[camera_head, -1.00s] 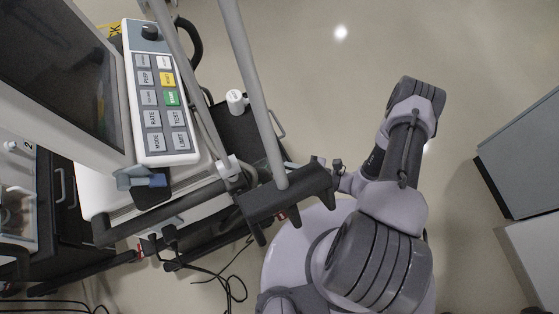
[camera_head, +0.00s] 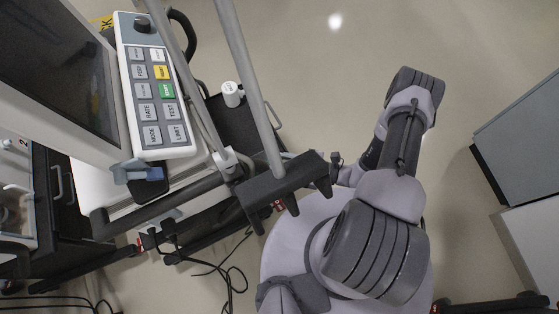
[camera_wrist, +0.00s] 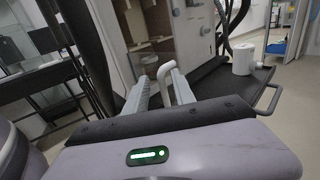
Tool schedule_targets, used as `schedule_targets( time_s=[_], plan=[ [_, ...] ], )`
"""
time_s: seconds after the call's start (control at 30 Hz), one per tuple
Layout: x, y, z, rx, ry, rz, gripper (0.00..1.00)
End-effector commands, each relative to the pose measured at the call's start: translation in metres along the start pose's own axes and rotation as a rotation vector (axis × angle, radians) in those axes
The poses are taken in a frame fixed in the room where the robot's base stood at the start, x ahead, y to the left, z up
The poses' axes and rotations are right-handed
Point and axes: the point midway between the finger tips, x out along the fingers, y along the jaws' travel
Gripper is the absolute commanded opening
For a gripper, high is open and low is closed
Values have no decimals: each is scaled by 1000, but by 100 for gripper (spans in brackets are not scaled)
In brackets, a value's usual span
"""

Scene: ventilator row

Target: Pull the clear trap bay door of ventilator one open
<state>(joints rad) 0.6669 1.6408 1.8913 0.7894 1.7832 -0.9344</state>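A ventilator with a keypad panel (camera_head: 157,88) and dark screen (camera_head: 62,62) stands at the left in the head view; I cannot read a number on it. In the wrist view its beige body (camera_wrist: 152,28) rises ahead. A pale bent handle (camera_wrist: 165,78) shows there between the two grey fingers of my gripper (camera_wrist: 163,82). The fingers stand apart and do not visibly clamp the handle.
A white canister (camera_head: 231,94) sits on the ventilator's dark base shelf, also in the wrist view (camera_wrist: 243,60). Cables (camera_head: 228,272) lie on the floor. Another machine marked 2 stands far left. Grey cabinets (camera_head: 520,125) stand right; floor at the upper middle is clear.

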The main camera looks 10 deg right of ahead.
Motion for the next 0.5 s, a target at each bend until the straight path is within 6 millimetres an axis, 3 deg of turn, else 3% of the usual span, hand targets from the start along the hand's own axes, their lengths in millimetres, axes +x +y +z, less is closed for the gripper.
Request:
schedule_targets(
  time_s=[0.33, 0.5],
  plan=[
    [-6, -1, 1, -1, -1, -3, 31],
    [-44, -2, 2, -3, 0, -10, 31]
  ],
)
